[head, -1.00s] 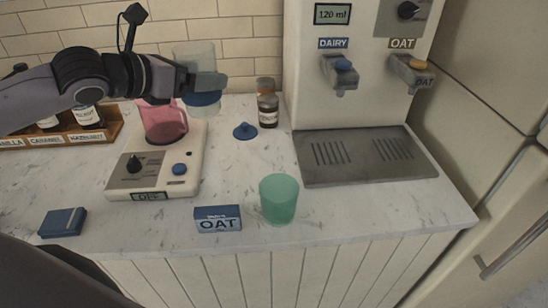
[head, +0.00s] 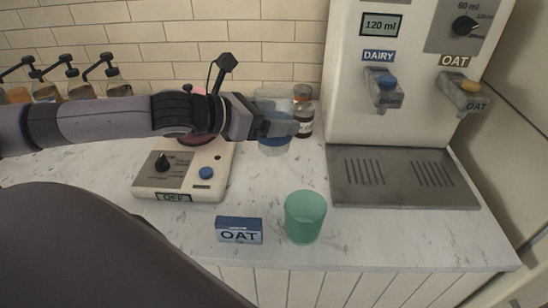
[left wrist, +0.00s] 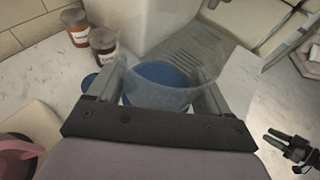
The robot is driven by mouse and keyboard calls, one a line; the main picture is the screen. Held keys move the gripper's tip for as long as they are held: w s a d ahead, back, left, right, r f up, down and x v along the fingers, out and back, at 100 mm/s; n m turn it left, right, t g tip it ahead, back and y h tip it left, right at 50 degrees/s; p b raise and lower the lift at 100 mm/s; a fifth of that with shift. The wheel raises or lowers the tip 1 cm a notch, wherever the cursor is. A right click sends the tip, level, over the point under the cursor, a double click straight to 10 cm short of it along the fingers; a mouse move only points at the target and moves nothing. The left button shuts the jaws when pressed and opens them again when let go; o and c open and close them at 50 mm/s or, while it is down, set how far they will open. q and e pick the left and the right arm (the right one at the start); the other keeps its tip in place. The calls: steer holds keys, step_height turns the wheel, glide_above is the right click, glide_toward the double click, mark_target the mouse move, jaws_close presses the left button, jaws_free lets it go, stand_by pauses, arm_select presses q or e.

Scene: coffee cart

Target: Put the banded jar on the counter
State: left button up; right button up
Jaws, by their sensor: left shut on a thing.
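The banded jar (head: 274,147) is clear with a blue band on its lower part. My left gripper (head: 284,129) is shut on it and holds it upright over the back of the counter (head: 300,171), between the blender base and the dispenser. I cannot tell whether its bottom touches the counter. In the left wrist view the jar (left wrist: 160,74) sits between the two fingers of my left gripper (left wrist: 158,98). A dark gripper, seemingly my right one (left wrist: 288,142), shows small at the lower right there; its jaw state is unclear.
Brown bottles (head: 303,112) stand just behind the jar. A blue lid (left wrist: 90,82) lies beside it. The blender base (head: 180,172) is left, the dispenser's drip tray (head: 400,178) right. A green cup (head: 305,217) and an OAT box (head: 239,230) stand in front.

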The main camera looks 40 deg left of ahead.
mark_target(274, 140)
arm_select(q)
step_height(274, 140, down, 6)
steer(key=shift+r+b, duration=0.1)
steer(key=shift+b, duration=0.8)
steer(key=shift+f+b, duration=0.55)
steer(key=shift+f, duration=1.8)
arm_select(e)
steer(key=shift+f, duration=1.7)
arm_select(q)
steer(key=o, duration=1.5)
steer(key=shift+f, duration=0.2)
steer(key=shift+r, duration=0.2)
